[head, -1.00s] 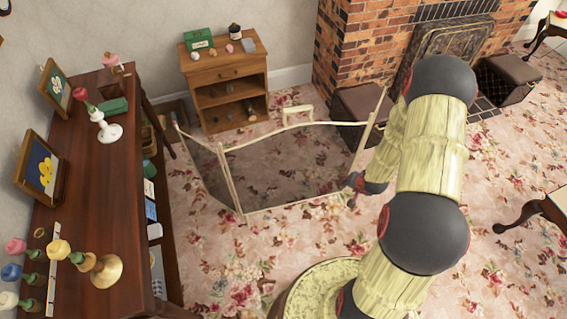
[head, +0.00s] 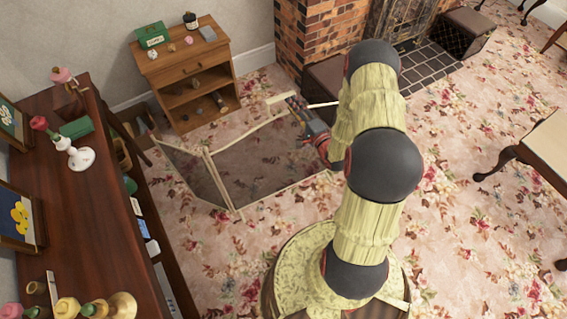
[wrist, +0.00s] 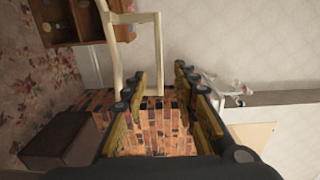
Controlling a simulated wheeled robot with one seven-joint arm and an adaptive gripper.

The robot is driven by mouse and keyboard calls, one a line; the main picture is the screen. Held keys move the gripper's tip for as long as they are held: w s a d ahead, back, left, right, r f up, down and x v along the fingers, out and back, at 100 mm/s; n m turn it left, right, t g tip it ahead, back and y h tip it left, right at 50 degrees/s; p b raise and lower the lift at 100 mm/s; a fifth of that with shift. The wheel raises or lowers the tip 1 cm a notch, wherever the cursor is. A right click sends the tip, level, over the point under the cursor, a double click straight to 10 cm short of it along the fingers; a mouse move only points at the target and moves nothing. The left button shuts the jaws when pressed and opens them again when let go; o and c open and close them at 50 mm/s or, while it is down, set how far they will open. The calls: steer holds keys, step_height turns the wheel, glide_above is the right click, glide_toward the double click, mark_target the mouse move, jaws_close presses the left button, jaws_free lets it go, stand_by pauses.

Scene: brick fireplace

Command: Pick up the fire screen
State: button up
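The fire screen (head: 262,172) stands on the carpet, with dark see-through mesh panels in a thin cream frame. In the head view my gripper (head: 296,108) is at the screen's top edge, by the cream handle and right-hand part of the frame, partly hiding them. In the wrist view my gripper (wrist: 160,80) has its fingers spread apart. The cream frame and handle (wrist: 120,45) show just beyond the fingertips, part of them in line with the gap. I cannot tell whether the fingers touch the frame.
A small wooden shelf unit (head: 190,72) stands behind the screen by the wall. The brick fireplace (head: 318,38) and a dark brown box (head: 322,84) are at the back right. A long wooden cabinet (head: 92,215) is at left.

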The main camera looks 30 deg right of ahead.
mark_target(285, 95)
steer(key=w+b, duration=0.2)
steer(key=w, duration=0.4)
steer(key=shift+w+a+f, duration=0.1)
steer(key=shift+a, duration=0.05)
steer(key=shift+c, duration=1)
jaws_close()
steer(key=shift+w+r, duration=0.1)
steer(key=shift+r, duration=0.1)
